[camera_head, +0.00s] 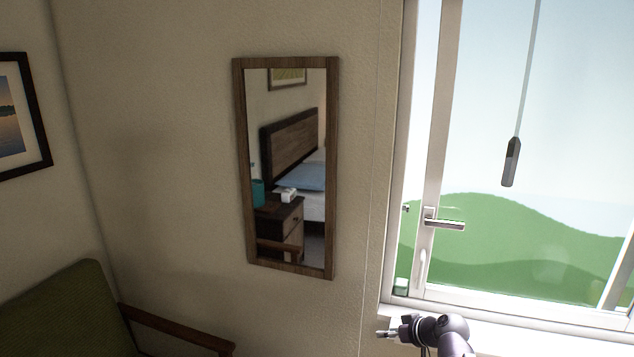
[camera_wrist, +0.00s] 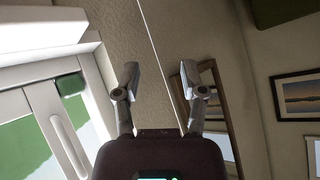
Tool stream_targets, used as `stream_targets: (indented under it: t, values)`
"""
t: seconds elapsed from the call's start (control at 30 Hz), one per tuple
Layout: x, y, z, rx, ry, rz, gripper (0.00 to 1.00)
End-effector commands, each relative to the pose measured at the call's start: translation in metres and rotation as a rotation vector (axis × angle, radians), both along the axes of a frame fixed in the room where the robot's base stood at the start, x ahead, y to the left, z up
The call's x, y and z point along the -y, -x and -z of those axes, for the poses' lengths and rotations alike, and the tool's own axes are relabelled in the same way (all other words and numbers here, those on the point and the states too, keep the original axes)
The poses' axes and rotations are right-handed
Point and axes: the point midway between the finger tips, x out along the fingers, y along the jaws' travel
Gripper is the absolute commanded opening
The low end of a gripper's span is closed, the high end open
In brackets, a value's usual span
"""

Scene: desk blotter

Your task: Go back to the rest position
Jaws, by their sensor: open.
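My gripper (camera_head: 384,333) shows at the bottom of the head view, in front of the wall just below the window's lower left corner. In the wrist view my gripper (camera_wrist: 160,85) has its two fingers spread wide apart, with nothing between them but the wall and a thin pale line behind. It is open and empty. Only the end of my arm shows in the head view; the rest is cut off by the lower edge.
A window (camera_head: 440,150) with a handle (camera_head: 444,223) and a hanging cord weight (camera_head: 511,162) fills the right side. A wood-framed mirror (camera_head: 334,170) hangs mid-wall. A green armchair (camera_head: 65,315) stands lower left, below a framed picture (camera_head: 40,120). The wall between chair and mirror is bare.

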Motion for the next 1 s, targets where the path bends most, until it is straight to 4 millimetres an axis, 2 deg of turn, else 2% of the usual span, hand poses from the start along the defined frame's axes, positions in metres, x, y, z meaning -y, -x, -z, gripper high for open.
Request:
stream_targets:
  t: [0.03, 0.2, 0.5, 0.7, 1.0]
  values:
    - [-0.008, 0.007, 0.005, -0.065, 0.02, -0.008, 0.54]
    - [-0.023, 0.032, 0.029, -0.303, 0.114, 0.018, 0.54]
    - [-0.025, 0.077, 0.05, -0.648, 0.344, 0.195, 0.54]
    - [-0.018, 0.094, 0.051, -0.757, 0.458, 0.322, 0.54]
    - [-0.015, 0.099, 0.051, -0.784, 0.492, 0.367, 0.54]
